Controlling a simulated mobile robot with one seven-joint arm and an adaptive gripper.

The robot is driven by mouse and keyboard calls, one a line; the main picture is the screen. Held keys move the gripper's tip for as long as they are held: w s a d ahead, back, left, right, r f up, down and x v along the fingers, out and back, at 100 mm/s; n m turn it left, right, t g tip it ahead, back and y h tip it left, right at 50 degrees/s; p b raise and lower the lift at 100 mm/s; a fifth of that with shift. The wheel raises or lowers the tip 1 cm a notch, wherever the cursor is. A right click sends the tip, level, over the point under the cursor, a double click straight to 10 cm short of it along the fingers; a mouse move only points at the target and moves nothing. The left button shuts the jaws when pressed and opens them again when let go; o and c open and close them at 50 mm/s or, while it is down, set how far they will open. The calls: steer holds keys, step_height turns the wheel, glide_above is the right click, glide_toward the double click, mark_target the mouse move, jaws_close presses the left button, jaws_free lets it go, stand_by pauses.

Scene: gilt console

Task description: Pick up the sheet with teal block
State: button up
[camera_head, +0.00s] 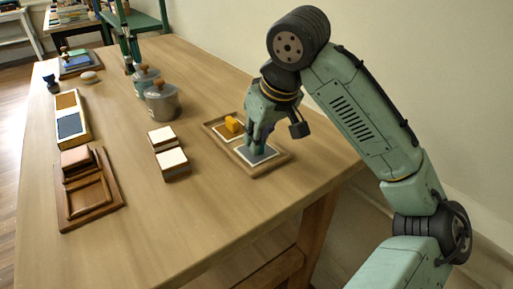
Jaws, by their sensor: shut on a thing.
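A wooden tray (276,164) lies near the right side of the table. In its near part lies a grey sheet with a pale border (262,156). My gripper (257,150) points down onto this sheet and is shut on the teal block, which is mostly hidden between the fingers and close to them in colour. The sheet looks flat in the tray; I see no clear gap under it.
Left of the tray stand two small wooden boxes with white tops (170,158). Grey lidded pots (161,102) stand behind them. A wooden stand (88,195) and a long tray (70,105) line the left edge. The front middle of the table is clear.

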steer(key=shift+r, duration=0.1)
jaws_close()
step_height(320, 180, up, 4)
steer(key=shift+f, duration=0.15)
steer(key=s+a, duration=0.2)
steer(key=a, duration=0.3)
steer(key=s+a+b, duration=0.1)
steer(key=s+a, duration=0.1)
steer(key=a, duration=0.3)
steer(key=s+a+r+b, duration=0.1)
steer(key=a, duration=0.4)
steer(key=shift+s, duration=0.4)
steer(key=shift+o, duration=1)
jaws_free()
jaws_close()
steer(key=shift+r, duration=0.15)
